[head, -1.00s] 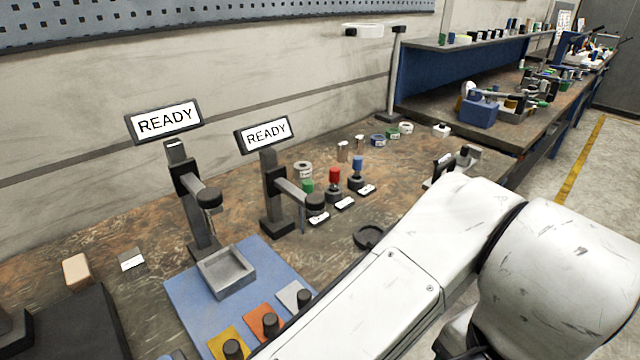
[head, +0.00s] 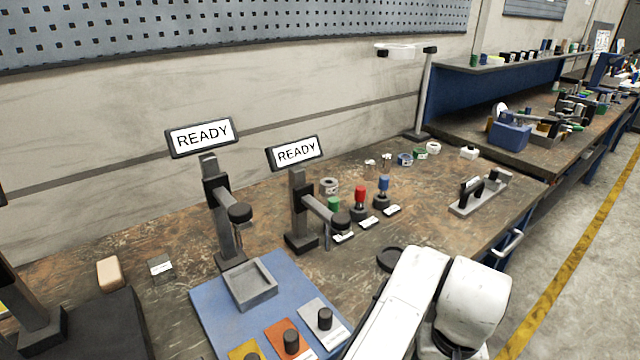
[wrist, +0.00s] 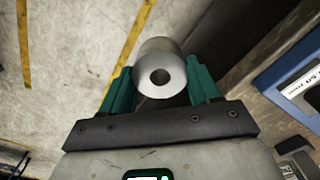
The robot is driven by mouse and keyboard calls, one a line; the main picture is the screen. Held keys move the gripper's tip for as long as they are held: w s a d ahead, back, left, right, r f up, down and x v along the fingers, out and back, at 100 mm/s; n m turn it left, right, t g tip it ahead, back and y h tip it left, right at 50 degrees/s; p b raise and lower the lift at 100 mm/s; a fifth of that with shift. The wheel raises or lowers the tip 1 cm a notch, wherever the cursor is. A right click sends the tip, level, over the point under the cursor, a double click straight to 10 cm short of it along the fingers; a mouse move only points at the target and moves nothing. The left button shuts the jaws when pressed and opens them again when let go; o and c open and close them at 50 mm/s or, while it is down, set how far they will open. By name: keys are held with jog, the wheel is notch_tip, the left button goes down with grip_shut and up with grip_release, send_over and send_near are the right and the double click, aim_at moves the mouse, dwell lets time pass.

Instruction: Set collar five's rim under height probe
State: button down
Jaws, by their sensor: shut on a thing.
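In the wrist view my gripper (wrist: 160,82) has its teal fingers shut on the sides of a round pale metal collar (wrist: 180,84) with a dark central hole. No number shows on the collar, so I cannot tell whether it is collar five. The wrist view shows floor beyond it. The head view shows two dark probe stands with READY screens, a left stand (head: 216,198) and a right stand (head: 298,207), each with an arm ending in a round black head. I cannot tell which is the height probe. My gripper and the collar are out of sight in the head view.
A blue mat (head: 212,312) with a square grey tray (head: 239,300) and coloured knob plates lies before the left stand. A black ring (head: 391,259), a labelled grey ring (head: 329,186) and red and blue knobs stand right. Bench space is clear behind the black ring.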

notch_tip(320, 180, down, 15)
jog(key=n, duration=0.2)
jog(key=shift+s+r+n, duration=0.15)
jog(key=shift+s+n, duration=0.15)
jog(key=shift+s, duration=0.15)
dwell(1.2)
jog(key=shift+s+d, duration=0.1)
dwell(0.5)
